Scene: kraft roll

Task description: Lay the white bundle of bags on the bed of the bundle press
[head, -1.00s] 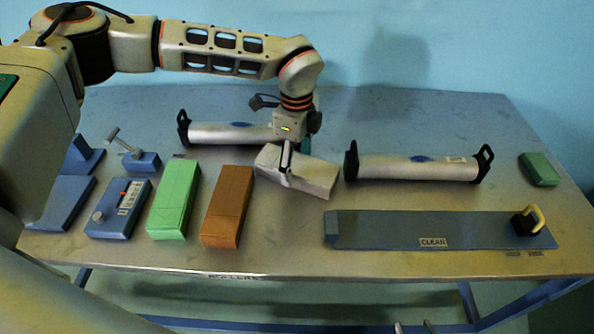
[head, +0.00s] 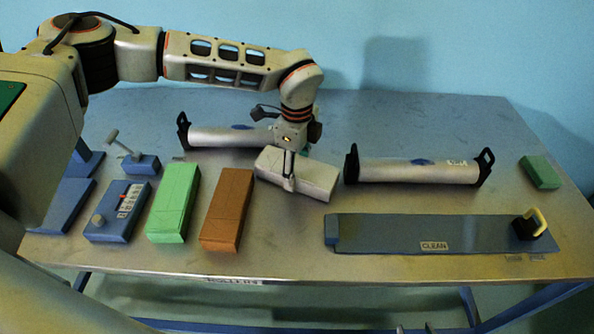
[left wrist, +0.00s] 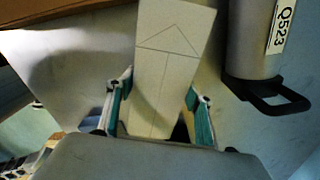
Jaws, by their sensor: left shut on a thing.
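The white bundle of bags (head: 318,181) lies on the table's middle, left of the long blue plate. My left gripper (head: 289,182) reaches down onto its left part and is shut on it. In the left wrist view the bundle (left wrist: 168,65), with thin drawn lines, runs between the two fingers (left wrist: 158,105); its near end is hidden. A flat blue bed with an upright (head: 62,200) at the far left looks like the bundle press; my arm hides part of it.
A brown block (head: 228,208) and a green block (head: 174,202) stand left of the bundle. Two silver rollers (head: 415,171) (head: 228,137) lie behind. A blue dial box (head: 118,212) and lever device (head: 138,162) stand left. The blue "CLEAN" plate (head: 385,230) is at front right.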

